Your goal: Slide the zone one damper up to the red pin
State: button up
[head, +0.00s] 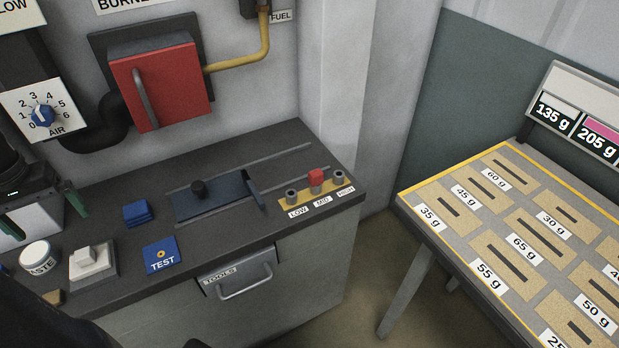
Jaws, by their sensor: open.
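The damper (222,200) is a dark blue sliding plate with a black knob and an upright flange at its right end. It sits between two rails on the dark bench top. The red pin (316,178) stands in the middle hole of a yellow strip, above the MID label. The damper's flange is left of the pin, with a gap between them. No zone one label is readable. My gripper (46,222) is at the left edge, with green fingers spread apart. It is well left of the damper, and nothing shows held in it.
A blue block (137,213), a TEST pad (161,255), a white block on a tray (94,262) and a paste jar (36,257) stand on the bench left of the damper. A red burner door (162,83) is behind. A weight board (478,215) stands right, beyond a floor gap.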

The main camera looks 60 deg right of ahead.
aim_at(202, 197)
jog(key=j+z, duration=0.1)
jog(key=z, duration=1.1)
jog(key=i+j, duration=0.05)
